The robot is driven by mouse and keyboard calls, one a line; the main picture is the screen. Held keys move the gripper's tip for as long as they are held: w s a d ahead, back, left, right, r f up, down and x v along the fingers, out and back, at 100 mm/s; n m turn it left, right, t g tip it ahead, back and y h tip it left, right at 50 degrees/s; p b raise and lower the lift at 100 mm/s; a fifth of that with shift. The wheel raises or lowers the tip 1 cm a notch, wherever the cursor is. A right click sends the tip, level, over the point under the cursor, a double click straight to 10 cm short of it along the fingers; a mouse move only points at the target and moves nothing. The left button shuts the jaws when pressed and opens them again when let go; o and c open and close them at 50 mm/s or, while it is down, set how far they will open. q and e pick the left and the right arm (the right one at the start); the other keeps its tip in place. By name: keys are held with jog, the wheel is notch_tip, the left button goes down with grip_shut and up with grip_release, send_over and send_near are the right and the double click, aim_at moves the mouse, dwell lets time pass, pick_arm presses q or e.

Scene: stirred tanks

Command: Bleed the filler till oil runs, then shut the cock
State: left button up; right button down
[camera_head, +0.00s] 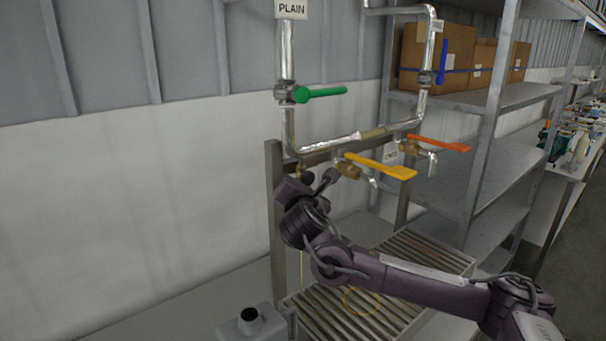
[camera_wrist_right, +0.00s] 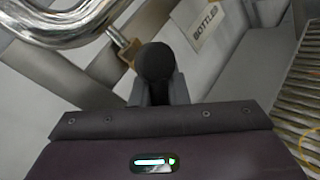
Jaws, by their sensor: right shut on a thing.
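My right gripper (camera_head: 318,180) is at the pipework, just left of the yellow-lever tap (camera_head: 380,165). In the right wrist view it is shut on a dark round knob (camera_wrist_right: 155,62), which stands up between its fingers. The part under the knob is hidden. The orange-lever tap (camera_head: 438,145) is further right. A green-lever valve (camera_head: 320,94) sits on the pipe marked PLAIN (camera_head: 291,9), and a blue-lever valve (camera_head: 442,62) on the right pipe. A thin pale line drops left of my arm; I cannot tell if it is oil. My left gripper is out of view.
A slatted metal grate (camera_head: 405,246) lies below the taps. A shelf rack (camera_head: 500,95) with cardboard boxes (camera_head: 438,55) is at the right.

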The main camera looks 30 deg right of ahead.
jog(key=shift+s+a+r+m+g+y+p, duration=0.1)
jog(key=shift+a+r+m+g+y+p, duration=0.3)
jog(key=shift+m+y+p, duration=0.95)
jog(key=shift+w+a+m+g+y+p, duration=0.1)
jog(key=shift+m+g+y+p, duration=0.45)
jog(key=shift+p, duration=1.65)
jog(key=shift+s+a+r+m+g+y+p, duration=0.1)
jog(key=shift+a+r+m+g+y+p, duration=0.15)
jog(key=shift+m+g+y+p, duration=1)
jog(key=shift+n+t+h+p, duration=0.25)
jog(key=shift+t+p, duration=0.25)
jog(key=shift+t, duration=0.2)
jog(key=c, duration=1.4)
grip_release()
